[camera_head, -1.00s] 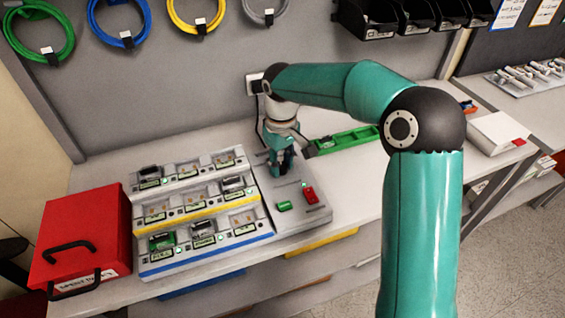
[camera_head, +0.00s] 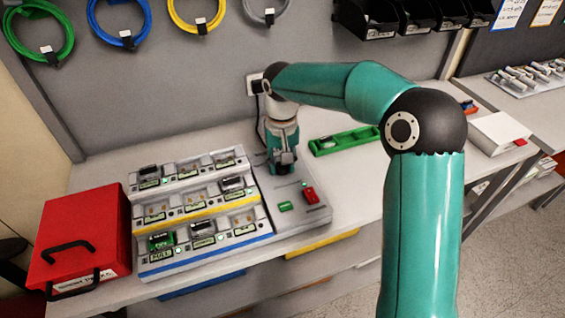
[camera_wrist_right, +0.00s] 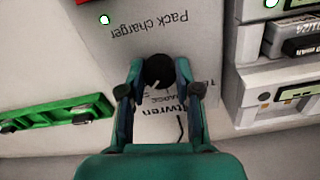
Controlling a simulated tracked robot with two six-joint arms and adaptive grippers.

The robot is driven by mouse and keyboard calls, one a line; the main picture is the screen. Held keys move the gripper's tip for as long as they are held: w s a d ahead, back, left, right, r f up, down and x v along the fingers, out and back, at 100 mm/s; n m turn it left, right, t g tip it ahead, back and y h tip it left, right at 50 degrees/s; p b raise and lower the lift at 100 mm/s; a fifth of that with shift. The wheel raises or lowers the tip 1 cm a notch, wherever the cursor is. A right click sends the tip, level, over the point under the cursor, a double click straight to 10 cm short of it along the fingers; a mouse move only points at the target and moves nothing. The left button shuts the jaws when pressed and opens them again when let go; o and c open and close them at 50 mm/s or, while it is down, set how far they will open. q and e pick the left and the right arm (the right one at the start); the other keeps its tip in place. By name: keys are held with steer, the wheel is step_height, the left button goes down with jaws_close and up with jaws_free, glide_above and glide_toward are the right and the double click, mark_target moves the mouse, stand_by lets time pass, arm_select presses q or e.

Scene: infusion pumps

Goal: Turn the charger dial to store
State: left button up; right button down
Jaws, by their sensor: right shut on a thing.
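The pack charger (camera_head: 308,214) is a grey box on the bench with a green button, a red switch and a small green light. Its black dial (camera_wrist_right: 159,72) sits between the fingers of my right gripper (camera_wrist_right: 159,88) in the right wrist view, with a pale pointer mark on it. The right gripper (camera_head: 283,168) points down at the charger's back part in the head view and hides the dial there. It is shut on the dial. Printed words beside the dial are partly covered by the fingers, and I cannot read the selected setting. My left gripper is not in view.
A stepped rack (camera_head: 200,208) of battery bays stands directly left of the charger. A red case (camera_head: 82,238) is at far left. A green tray (camera_head: 345,140) lies behind and right of the charger. The bench right of the charger is clear.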

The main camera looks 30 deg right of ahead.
steer(key=shift+w+r, duration=0.1)
steer(key=c, duration=0.8)
jaws_free()
steer(key=shift+r, duration=0.1)
step_height(320, 180, up, 12)
steer(key=shift+f, duration=0.2)
